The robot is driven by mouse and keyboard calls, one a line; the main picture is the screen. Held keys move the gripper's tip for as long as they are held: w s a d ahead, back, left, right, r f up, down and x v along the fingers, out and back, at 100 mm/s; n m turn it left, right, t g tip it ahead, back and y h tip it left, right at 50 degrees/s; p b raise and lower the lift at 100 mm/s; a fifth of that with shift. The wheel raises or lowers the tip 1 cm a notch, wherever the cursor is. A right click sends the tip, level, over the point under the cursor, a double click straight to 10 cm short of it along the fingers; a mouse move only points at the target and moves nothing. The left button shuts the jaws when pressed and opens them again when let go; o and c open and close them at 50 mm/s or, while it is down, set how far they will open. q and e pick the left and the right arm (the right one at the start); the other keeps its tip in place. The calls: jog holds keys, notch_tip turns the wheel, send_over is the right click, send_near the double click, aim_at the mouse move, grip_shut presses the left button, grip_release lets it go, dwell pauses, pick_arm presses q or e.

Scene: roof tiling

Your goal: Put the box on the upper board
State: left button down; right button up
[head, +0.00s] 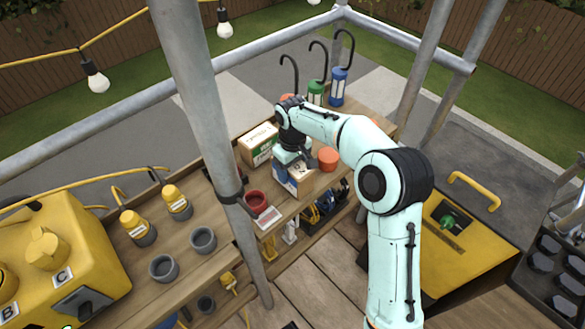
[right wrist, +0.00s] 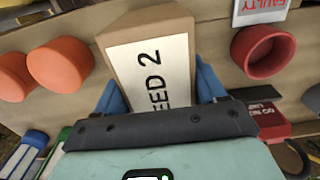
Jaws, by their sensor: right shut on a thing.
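My right gripper (head: 293,168) is shut on a cardboard box (head: 299,181) at the front edge of the upper board (head: 225,247). In the right wrist view, its blue fingers lie on both sides of the box (right wrist: 125,40), whose white label reads "EED 2", the rest being covered. In the head view the arm hides part of the box, and I cannot tell whether it touches the board. A second box (head: 259,148) with a white and green label stands on the board just behind and left. My left gripper is not in view.
A red cup (head: 256,201) stands left of the held box, and an orange cup (head: 328,159) stands right. Lanterns (head: 338,87) with hooks stand at the back right. A grey post (head: 205,100) rises in front of the board. Tools (head: 322,211) sit lower down.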

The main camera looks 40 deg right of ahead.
jog(key=o, duration=1.6)
jog(key=shift+f, duration=0.1)
notch_tip(320, 180, up, 12)
jog(key=shift+r+p, duration=0.2)
jog(key=shift+p, duration=0.9)
